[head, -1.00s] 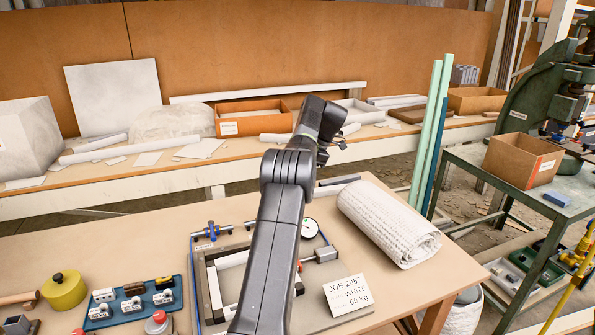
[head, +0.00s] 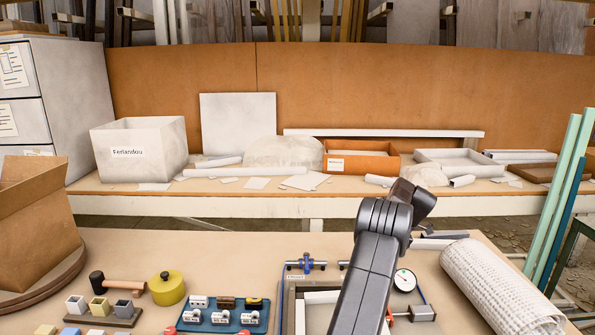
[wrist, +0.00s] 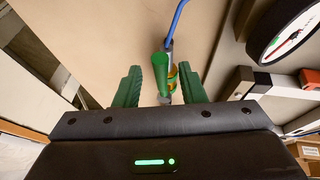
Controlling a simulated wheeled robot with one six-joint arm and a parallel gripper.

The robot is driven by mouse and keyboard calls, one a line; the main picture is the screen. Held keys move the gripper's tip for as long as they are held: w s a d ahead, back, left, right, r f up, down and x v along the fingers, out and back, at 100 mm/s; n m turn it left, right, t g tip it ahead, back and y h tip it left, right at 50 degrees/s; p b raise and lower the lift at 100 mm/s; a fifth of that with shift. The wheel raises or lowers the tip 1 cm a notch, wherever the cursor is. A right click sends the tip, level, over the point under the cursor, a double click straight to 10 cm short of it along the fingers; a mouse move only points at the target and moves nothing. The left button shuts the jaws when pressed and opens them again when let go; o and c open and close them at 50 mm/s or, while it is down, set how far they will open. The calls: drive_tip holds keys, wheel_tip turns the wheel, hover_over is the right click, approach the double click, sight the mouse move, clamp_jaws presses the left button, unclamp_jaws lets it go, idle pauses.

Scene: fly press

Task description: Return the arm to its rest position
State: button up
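My arm (head: 378,255) rises from the bottom of the head view, right of centre, and bends at a joint above the work table (head: 230,265). My gripper's fingers are hidden in the head view. In the wrist view my gripper (wrist: 160,90) shows two green fingers standing apart, so it is open. A green, tube-like part (wrist: 160,65) with a metal and yellow fitting shows between them, with gaps to both fingers. It appears to lie beyond the fingertips, but its distance is unclear.
A frame with a dial gauge (head: 404,281) lies around my arm's lower part. A white textured roll (head: 498,285) is right of it. A blue tray of small blocks (head: 222,316) and a yellow pot (head: 166,288) are left. A cluttered bench (head: 240,205) runs behind.

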idle(0.4)
drive_tip(key=p+v, duration=0.1)
drive_tip(key=v, duration=1.3)
drive_tip(key=b+x, duration=0.1)
drive_tip(key=x, duration=1.3)
drive_tip(key=shift+a+f, duration=0.15)
drive_tip(key=shift+f, duration=0.15)
drive_tip(key=shift+s+b, duration=0.15)
drive_tip(key=shift+b, duration=0.25)
drive_tip(key=shift+s+r+m+t+b, duration=0.15)
drive_tip(key=shift+s+m+t+b, duration=0.25)
drive_tip(key=shift+m, duration=0.4)
drive_tip(key=shift+r, duration=0.15)
